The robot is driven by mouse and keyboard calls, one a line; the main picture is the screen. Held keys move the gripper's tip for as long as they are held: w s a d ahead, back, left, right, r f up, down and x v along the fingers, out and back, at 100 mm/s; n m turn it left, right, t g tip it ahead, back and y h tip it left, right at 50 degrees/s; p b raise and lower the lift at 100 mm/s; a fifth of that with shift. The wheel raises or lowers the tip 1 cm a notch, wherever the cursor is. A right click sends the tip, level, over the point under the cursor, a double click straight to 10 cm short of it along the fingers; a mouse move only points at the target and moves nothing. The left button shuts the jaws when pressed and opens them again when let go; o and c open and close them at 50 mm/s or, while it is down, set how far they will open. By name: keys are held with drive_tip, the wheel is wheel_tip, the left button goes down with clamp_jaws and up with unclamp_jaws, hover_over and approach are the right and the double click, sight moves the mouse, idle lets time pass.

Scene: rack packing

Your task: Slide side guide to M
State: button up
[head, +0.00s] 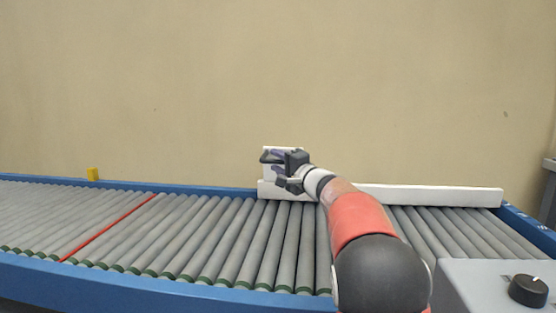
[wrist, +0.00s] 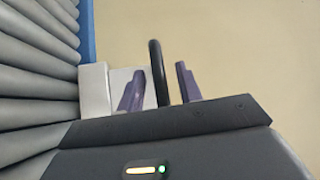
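The side guide (head: 430,194) is a long white bar along the back edge of the roller conveyor, with a taller white block at its left end. A dark upright handle (wrist: 157,72) stands at that block; the white block (wrist: 95,90) shows to its left in the wrist view. My gripper (head: 277,163) is at the handle. In the wrist view its two purple fingers (wrist: 160,86) are on either side of the handle, with narrow gaps visible. My arm hides the middle of the guide. I cannot read an M mark.
The conveyor's grey rollers (head: 210,235) are clear of goods. A grey control box with a black knob (head: 528,290) is at the front right. Small markings show on the right blue rail (head: 527,226).

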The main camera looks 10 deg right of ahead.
drive_tip(key=shift+w+a, duration=0.1)
drive_tip(key=shift+w, duration=0.05)
clamp_jaws()
drive_tip(key=shift+s+f+b, duration=0.15)
drive_tip(key=shift+s+b, duration=0.05)
drive_tip(key=shift+b, duration=0.25)
drive_tip(key=s+a+b, duration=0.2)
drive_tip(key=s+b, duration=0.5)
drive_tip(key=shift+s+a, duration=0.15)
drive_tip(key=shift+a, duration=0.1)
